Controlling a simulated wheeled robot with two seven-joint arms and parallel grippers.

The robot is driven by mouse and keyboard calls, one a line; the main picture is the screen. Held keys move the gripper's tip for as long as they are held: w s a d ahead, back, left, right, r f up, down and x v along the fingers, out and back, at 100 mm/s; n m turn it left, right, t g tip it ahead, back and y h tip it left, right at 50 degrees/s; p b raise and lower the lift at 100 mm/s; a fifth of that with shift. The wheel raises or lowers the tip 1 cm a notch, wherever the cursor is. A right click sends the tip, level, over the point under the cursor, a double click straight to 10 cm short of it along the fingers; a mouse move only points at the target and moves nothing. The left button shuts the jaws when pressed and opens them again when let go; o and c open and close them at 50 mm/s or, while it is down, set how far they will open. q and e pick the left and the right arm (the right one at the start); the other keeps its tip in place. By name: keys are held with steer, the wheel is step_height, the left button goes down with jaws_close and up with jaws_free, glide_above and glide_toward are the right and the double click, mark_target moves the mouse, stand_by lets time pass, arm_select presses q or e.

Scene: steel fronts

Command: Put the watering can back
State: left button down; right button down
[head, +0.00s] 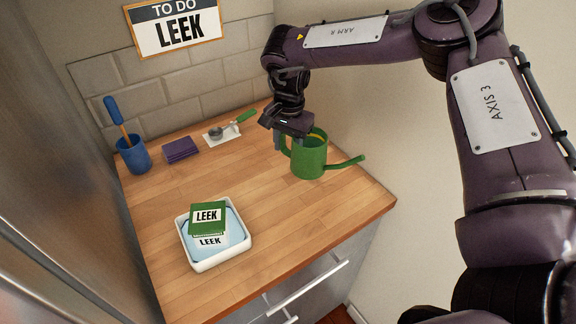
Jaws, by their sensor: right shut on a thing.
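The green watering can (309,158) is upright at the right side of the wooden counter, its spout pointing right. My right gripper (284,142) comes down from above at the can's left side, by its handle. It is shut on the can, though the fingertips are partly hidden. I cannot tell whether the can's base touches the counter. My left gripper is not in view.
A white tray (187,244) with green and white LEEK boxes (208,216) stands at the front. A blue cup (133,155) with a blue-handled tool, a purple block (180,150) and a green-handled scoop (217,132) line the back. The counter's middle is clear.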

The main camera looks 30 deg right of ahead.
step_height(320, 180, down, 6)
steer(key=shift+s+f+p, duration=0.1)
steer(key=shift+f+p, duration=0.05)
steer(key=shift+p, duration=0.3)
steer(key=shift+f, duration=0.55)
steer(key=c, duration=0.9)
jaws_free()
steer(key=shift+f, duration=0.1)
steer(key=shift+o, duration=0.2)
step_height(320, 180, up, 11)
steer(key=shift+s+b, duration=0.1)
steer(key=shift+b, duration=0.9)
steer(key=shift+r, duration=0.65)
